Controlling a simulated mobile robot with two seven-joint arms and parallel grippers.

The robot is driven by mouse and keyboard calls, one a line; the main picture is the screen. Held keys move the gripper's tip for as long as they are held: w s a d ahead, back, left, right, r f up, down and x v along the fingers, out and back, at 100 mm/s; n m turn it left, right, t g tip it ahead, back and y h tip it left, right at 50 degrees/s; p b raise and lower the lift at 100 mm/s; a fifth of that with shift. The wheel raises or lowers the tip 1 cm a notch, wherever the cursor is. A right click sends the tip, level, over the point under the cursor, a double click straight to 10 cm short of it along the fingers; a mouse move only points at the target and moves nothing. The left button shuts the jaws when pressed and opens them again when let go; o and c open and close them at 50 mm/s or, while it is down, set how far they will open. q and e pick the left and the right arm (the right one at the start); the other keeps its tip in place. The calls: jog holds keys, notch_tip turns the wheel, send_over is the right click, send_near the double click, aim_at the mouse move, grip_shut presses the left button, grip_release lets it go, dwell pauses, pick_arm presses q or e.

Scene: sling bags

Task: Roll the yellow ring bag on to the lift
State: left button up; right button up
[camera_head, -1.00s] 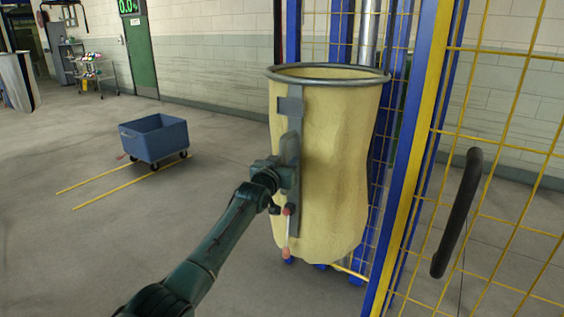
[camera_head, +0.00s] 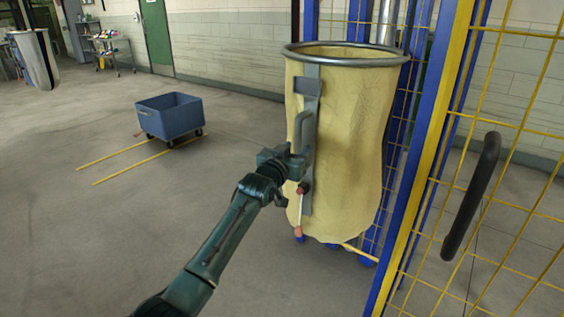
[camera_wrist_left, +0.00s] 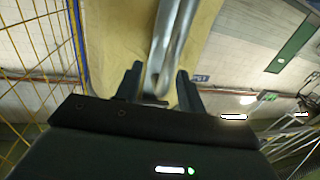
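The yellow ring bag (camera_head: 348,140), a tall cloth sack under a round grey metal ring, hangs upright just left of the blue-and-yellow mesh cage. A grey plate with a bar handle (camera_head: 304,130) runs down its near left side. My left gripper (camera_head: 296,162) is at the lower part of this handle. In the left wrist view the gripper's two fingers (camera_wrist_left: 159,88) are apart, with the metal handle bar (camera_wrist_left: 172,45) between them and visible gaps beside it. A red-tipped lever (camera_head: 301,205) hangs below the gripper. My right gripper is out of view.
Blue posts (camera_head: 412,100) stand close behind the bag. A yellow mesh panel with a black handle (camera_head: 472,195) fills the right side. A blue wheeled cart (camera_head: 172,117) stands by yellow floor lines at left. The grey floor between is clear.

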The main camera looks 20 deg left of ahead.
pick_arm(q)
jog(key=s+a, duration=0.1)
jog(key=s, duration=0.6)
jog(key=shift+s+a, duration=0.2)
dwell(0.7)
